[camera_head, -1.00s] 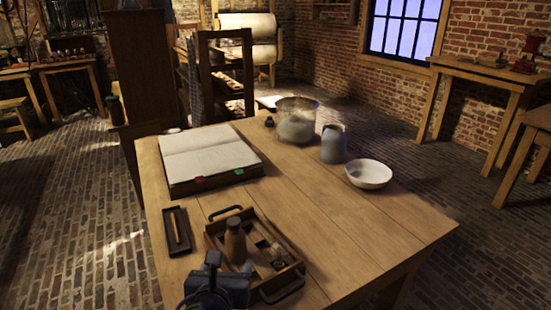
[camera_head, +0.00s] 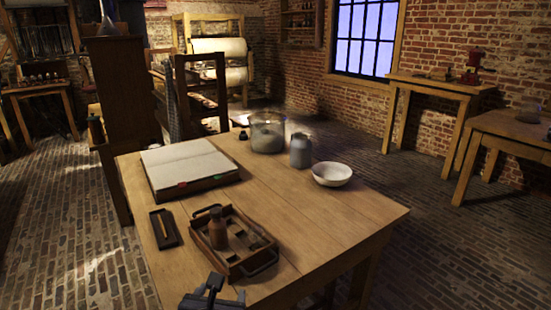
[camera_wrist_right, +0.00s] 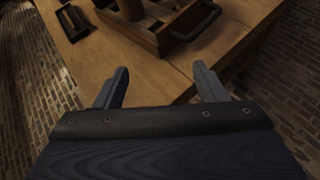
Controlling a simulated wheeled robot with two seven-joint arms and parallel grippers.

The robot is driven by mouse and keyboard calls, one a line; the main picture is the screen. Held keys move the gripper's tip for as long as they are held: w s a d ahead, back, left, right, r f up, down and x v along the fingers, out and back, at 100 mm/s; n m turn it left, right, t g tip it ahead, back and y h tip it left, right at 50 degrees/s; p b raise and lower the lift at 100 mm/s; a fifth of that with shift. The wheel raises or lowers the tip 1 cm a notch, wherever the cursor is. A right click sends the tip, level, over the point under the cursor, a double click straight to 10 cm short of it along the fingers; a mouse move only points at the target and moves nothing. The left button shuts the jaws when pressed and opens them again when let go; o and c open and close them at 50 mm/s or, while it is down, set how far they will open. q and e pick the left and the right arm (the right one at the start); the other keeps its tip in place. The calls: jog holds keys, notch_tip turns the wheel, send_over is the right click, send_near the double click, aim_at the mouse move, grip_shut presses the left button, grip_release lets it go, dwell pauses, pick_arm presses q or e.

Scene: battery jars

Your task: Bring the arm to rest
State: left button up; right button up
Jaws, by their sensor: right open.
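My right gripper (camera_head: 212,290) is at the bottom of the head view, by the near edge of the wooden table (camera_head: 310,215). In the right wrist view its two fingers (camera_wrist_right: 158,88) are apart with nothing between them. They point toward the table's near edge and the wooden tray (camera_wrist_right: 150,36), with a gap between the fingers and the tray. My left gripper does not show in either view.
The tray (camera_head: 269,268) holds a brown bottle (camera_head: 218,232). A small dark tray (camera_head: 163,229), an open book (camera_head: 190,163), a glass jar (camera_head: 267,135), a grey jug (camera_head: 301,151) and a white bowl (camera_head: 332,174) stand on the table.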

jog(key=d+f+m+g+h, duration=0.15)
jog(key=d+m+g, duration=0.25)
jog(key=d+m, duration=0.6)
jog(key=s+d+m+g+y, duration=0.1)
jog(key=s+d+m+g, duration=0.1)
jog(key=s+d+m, duration=0.6)
jog(key=s+d+m+g+y, duration=0.2)
jog(key=d+m, duration=0.5)
jog(key=d, duration=0.5)
jog(key=s+d+m+t+y, duration=0.1)
jog(key=s+d+m+y, duration=0.1)
jog(key=s+m, duration=0.8)
notch_tip(320, 180, up, 18)
jog(key=m+p, duration=0.1)
jog(key=p, duration=1.6)
jog(key=shift+w+a, duration=0.15)
jog(key=shift+w, duration=0.05)
